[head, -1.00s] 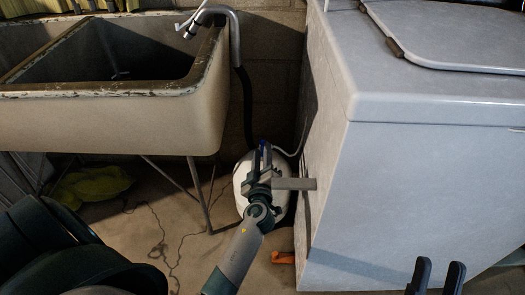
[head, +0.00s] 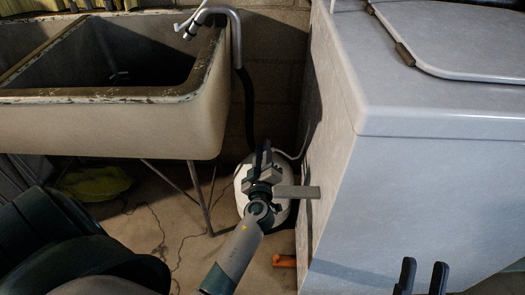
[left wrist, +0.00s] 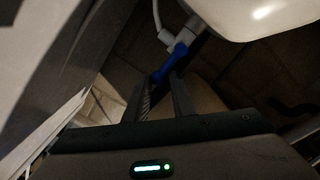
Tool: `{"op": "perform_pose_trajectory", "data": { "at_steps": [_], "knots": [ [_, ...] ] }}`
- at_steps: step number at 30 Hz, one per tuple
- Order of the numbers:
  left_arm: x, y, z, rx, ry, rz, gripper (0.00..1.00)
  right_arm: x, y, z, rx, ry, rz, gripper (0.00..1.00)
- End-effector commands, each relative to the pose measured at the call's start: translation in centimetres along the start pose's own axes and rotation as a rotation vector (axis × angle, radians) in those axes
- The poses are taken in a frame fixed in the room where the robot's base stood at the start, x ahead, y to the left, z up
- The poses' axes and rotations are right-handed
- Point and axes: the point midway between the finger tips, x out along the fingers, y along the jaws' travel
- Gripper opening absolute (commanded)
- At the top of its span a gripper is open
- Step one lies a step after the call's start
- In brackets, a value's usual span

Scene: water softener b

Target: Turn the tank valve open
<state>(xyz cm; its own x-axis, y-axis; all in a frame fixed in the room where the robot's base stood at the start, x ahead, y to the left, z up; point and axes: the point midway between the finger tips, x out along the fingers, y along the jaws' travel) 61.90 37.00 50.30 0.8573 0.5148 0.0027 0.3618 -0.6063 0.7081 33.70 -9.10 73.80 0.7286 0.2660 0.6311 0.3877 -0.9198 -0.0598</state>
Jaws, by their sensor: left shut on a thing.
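The white tank (head: 243,187) stands on the floor between the sink and the white cabinet. In the left wrist view its rounded white body (left wrist: 262,12) is at the top right. The blue tank valve handle (left wrist: 168,67) projects from a white fitting (left wrist: 178,40) beside the tank. My left gripper (head: 264,150) is in front of the tank in the head view. In the left wrist view its fingers (left wrist: 163,84) are shut on the end of the blue handle. In the head view the gripper hides the handle. My right gripper (head: 423,276) is open and empty at the bottom right.
The concrete sink (head: 110,125) with thin metal legs stands at the left. The large white cabinet (head: 420,190) fills the right, close beside my left gripper. An orange object (head: 284,261) lies on the floor by the cabinet. A yellow-green item (head: 95,183) lies under the sink.

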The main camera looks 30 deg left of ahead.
Motion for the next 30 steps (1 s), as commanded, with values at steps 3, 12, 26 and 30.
{"op": "perform_pose_trajectory", "data": {
  "at_steps": [3,12,26,30],
  "knots": [
    [-0.3,-0.5,0.3,-0.003,-0.010,0.001,0.10,-0.1,0.1,0.2,0.000,0.005,0.005,0.29],
    [-0.3,-1.3,-0.2,0.000,-0.009,-0.005,0.07,-0.1,0.1,0.3,0.002,0.007,0.011,0.29],
    [-0.2,-2.4,-0.5,0.001,-0.008,-0.008,0.05,-0.9,0.0,1.0,0.003,-0.003,0.002,0.29],
    [-0.2,-2.8,-0.8,0.002,-0.007,-0.007,0.05,-1.0,0.0,1.2,0.003,-0.001,0.003,0.29]
  ]
}}
